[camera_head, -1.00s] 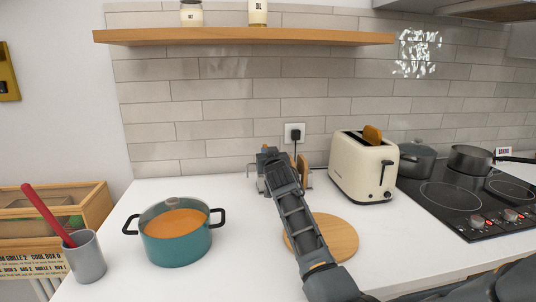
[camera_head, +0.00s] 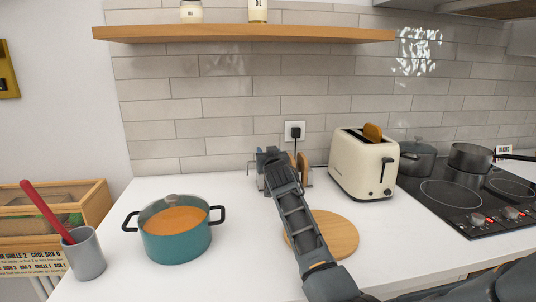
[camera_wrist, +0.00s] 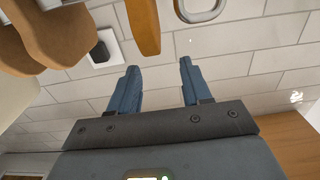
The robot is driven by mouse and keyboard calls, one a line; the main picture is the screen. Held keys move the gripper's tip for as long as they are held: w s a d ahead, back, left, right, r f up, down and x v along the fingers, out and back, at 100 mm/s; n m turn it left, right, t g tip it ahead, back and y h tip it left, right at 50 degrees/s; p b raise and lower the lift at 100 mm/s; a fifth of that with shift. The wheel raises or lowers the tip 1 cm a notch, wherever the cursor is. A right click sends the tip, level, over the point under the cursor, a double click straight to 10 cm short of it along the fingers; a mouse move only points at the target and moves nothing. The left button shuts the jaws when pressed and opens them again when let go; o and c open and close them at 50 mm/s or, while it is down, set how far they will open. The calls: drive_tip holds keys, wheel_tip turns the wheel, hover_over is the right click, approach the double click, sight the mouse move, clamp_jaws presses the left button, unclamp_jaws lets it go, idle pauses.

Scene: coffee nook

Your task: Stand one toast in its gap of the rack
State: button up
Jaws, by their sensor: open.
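My gripper (camera_head: 268,157) is over the counter near the back wall, left of the toaster. In the wrist view my gripper (camera_wrist: 158,75) is open, with nothing between its two blue fingers. A brown toast slice (camera_wrist: 144,25) is seen edge-on just beyond the fingertips, apart from them. A metal loop of the rack (camera_wrist: 202,10) shows beside it. More brown slices (camera_wrist: 40,35) stand at the upper left. In the head view my gripper hides most of the rack (camera_head: 309,178); a brown slice (camera_head: 302,162) shows at its right.
A cream toaster (camera_head: 362,165) with a slice (camera_head: 372,132) sticking out stands to the right. A round wooden board (camera_head: 340,235) lies in front, partly under my arm in view. A teal pot (camera_head: 175,240) stands at left, the hob (camera_head: 450,205) at right. A socket with plug (camera_head: 294,131) is behind.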

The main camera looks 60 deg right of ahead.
drive_tip(key=b+v, duration=0.1)
drive_tip(key=v, duration=0.6)
drive_tip(key=shift+s+a, duration=0.25)
drive_tip(key=shift+s, duration=0.05)
idle(0.6)
